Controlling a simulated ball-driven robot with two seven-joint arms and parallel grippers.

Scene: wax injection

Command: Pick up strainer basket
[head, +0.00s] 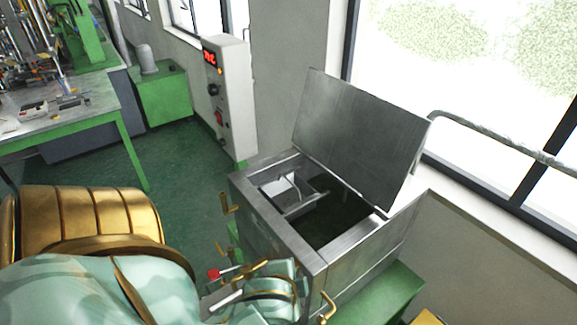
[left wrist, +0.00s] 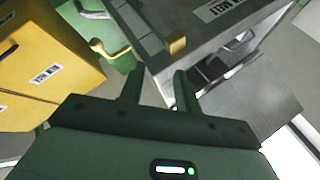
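The strainer basket (head: 299,206) is a small grey metal box with a thin handle. It sits inside the left part of the open metal tank (head: 281,226), in the head view. The tank's lid (head: 355,125) stands raised behind it. My left gripper (left wrist: 158,88) shows in the left wrist view with its two fingers apart and nothing between them. It is beside the tank's outer wall, which fills the upper middle of that view. I cannot make out the basket clearly there. My left arm covers the lower left of the head view. My right gripper is not in view.
A control box (head: 230,95) with a red display stands left of the tank. A green-legged workbench (head: 95,105) is at the far left. Windows and a rail (head: 500,143) are behind at right. Yellow boxes (left wrist: 50,60) show in the left wrist view. Green floor is clear between bench and tank.

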